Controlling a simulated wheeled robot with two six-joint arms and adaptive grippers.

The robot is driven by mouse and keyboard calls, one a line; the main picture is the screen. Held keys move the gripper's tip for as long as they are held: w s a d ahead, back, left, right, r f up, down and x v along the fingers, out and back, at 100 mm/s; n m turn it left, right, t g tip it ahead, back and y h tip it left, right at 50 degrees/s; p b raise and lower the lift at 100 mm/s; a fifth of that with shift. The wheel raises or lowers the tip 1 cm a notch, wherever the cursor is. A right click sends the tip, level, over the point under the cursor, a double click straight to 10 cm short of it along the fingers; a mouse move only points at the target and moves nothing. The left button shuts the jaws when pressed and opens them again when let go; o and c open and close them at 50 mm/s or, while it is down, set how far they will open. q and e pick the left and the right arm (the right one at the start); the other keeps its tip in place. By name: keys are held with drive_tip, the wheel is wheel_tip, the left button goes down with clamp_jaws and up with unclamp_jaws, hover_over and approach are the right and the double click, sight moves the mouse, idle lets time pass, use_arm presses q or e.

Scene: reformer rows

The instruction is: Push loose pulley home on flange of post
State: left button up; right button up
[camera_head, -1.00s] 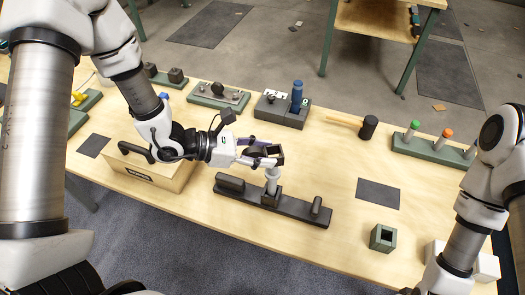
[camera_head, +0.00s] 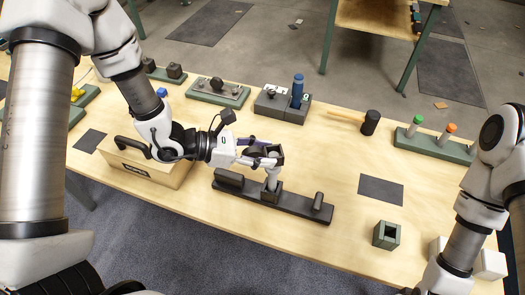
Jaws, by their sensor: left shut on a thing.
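A long dark base (camera_head: 295,206) lies on the table in front of me. A pale grey post (camera_head: 271,182) stands upright from the block at its middle. My left gripper (camera_head: 268,156) is at the top of this post, its fingers shut on the loose pulley. The fingers hide most of the pulley, so I cannot tell whether it rests against the flange. My right arm comes in at the right; its gripper lies below the picture's edge.
The base also carries a dark block (camera_head: 229,178) and a short upright peg (camera_head: 318,200). A wooden box (camera_head: 145,170) stands left, a green square socket (camera_head: 386,235) right. A mallet (camera_head: 370,122) and fixtures line the back. A dark mat (camera_head: 381,190) lies flat.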

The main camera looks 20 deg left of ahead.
use_arm(q)
drive_tip(key=shift+f+b, duration=1.2)
drive_tip(key=shift+f, duration=0.15)
drive_tip(key=o, duration=1.3)
drive_tip(key=shift+r, duration=0.1)
drive_tip(key=v, duration=0.7)
drive_tip(key=shift+a, duration=0.2)
drive_tip(key=shift+s+r, duration=0.1)
